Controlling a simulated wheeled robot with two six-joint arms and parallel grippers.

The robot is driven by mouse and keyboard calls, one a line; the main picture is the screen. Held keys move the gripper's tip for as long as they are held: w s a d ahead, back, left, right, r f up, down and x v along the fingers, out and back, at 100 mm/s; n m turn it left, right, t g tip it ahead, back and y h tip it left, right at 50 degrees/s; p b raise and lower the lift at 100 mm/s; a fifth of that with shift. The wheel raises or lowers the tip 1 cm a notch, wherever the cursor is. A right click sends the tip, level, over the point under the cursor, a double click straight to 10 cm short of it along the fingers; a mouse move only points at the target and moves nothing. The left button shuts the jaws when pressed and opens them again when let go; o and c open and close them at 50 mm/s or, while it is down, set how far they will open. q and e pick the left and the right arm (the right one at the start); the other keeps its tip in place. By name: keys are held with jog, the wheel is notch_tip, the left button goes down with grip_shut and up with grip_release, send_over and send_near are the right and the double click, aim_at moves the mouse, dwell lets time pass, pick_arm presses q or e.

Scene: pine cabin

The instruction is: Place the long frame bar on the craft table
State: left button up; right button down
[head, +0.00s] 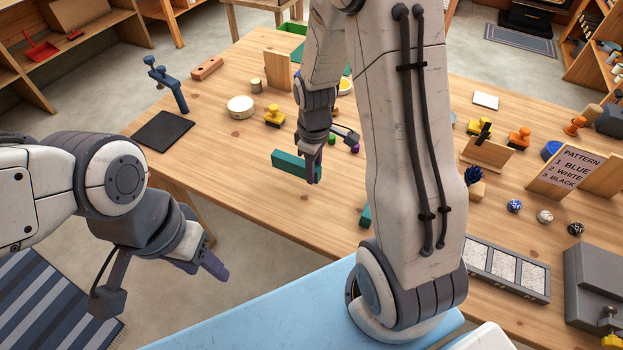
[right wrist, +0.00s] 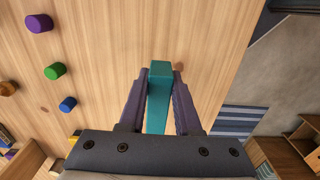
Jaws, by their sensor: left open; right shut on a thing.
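The long frame bar (head: 290,164) is a teal block in the head view, over the wooden craft table (head: 228,182) near its front-left edge. My right gripper (head: 314,172) points down and is shut on it. In the right wrist view the bar (right wrist: 159,90) stands between both purple fingers of the right gripper (right wrist: 158,100). I cannot tell whether its underside touches the tabletop. My left gripper (head: 204,264) is open and empty, off the table's front-left edge. My right arm hides part of the table's middle.
A second teal piece (head: 365,215) shows partly behind my right arm. A black mat (head: 164,131) and a blue clamp (head: 167,84) are at the table's left end. Small pegs (right wrist: 54,71) lie beside the bar. A pattern sign (head: 572,168) stands right.

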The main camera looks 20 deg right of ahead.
aim_at(311, 190)
jog(key=shift+w+a+f, duration=0.1)
jog(key=shift+a+f, duration=0.1)
jog(key=shift+f, duration=1.95)
jog(key=shift+f, duration=0.15)
jog(key=c, duration=0.6)
grip_release()
